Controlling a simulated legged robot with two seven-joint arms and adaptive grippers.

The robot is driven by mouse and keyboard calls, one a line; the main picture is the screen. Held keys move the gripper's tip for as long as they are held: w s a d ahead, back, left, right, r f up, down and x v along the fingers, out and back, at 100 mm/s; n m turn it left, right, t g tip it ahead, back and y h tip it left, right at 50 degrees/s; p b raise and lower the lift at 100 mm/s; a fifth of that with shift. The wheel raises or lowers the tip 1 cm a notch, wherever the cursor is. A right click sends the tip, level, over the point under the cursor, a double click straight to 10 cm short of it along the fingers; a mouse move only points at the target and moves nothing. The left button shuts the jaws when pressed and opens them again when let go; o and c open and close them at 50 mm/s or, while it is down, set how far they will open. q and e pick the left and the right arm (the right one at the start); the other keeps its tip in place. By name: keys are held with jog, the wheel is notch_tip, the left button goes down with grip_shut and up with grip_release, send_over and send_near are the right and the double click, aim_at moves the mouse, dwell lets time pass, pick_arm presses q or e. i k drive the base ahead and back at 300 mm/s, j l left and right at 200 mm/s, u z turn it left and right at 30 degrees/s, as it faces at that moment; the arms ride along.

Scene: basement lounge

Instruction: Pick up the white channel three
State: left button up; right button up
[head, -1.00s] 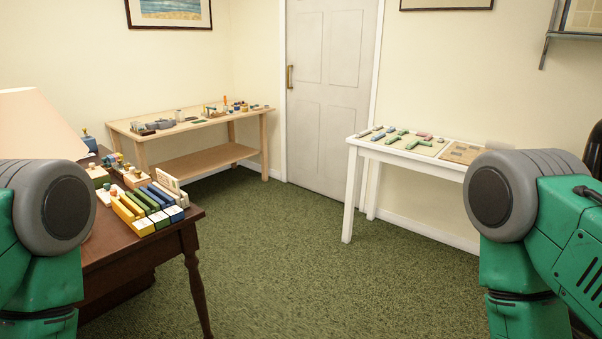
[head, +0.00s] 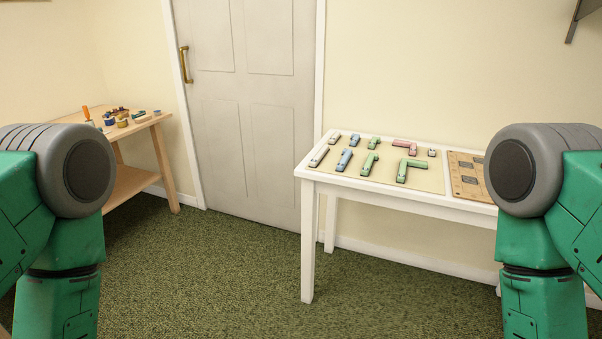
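A white table (head: 327,182) with a beige mat (head: 418,180) stands ahead of me, right of centre. Several small channel-like pieces lie on the mat. Near its left edge are a long whitish piece (head: 319,156) and a shorter whitish piece (head: 334,138) behind it. A small pale piece (head: 432,153) lies near the mat's right side. I cannot tell which whitish one is the white channel three. Blue, green and pink pieces lie between them. Only my green arms with grey joints show at both sides. Both grippers are out of view.
A wooden board with grey patches (head: 466,178) lies right of the mat, partly hidden by my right arm. A wooden table (head: 164,180) with small objects stands at the left. A closed white door (head: 245,110) is behind. Green carpet (head: 235,275) is clear before the white table.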

aim_at(316, 161)
jog(key=i+j+z, duration=0.1)
jog(key=z, duration=0.3)
jog(key=i+j+z, duration=0.2)
jog(key=z, duration=0.2)
jog(key=j+z, duration=0.1)
jog(key=z, duration=0.6)
jog(key=u, duration=1.25)
jog(key=i+l+u, duration=0.1)
jog(key=i+l, duration=0.15)
jog(key=i+l+u, duration=0.1)
jog(key=i+l, duration=0.15)
jog(key=l, duration=0.25)
jog(key=i+l+u, duration=0.1)
jog(key=i+l, duration=0.15)
jog(key=l, duration=0.15)
jog(key=i+l+u, duration=0.1)
jog(key=l, duration=0.35)
jog(key=i, duration=0.1)
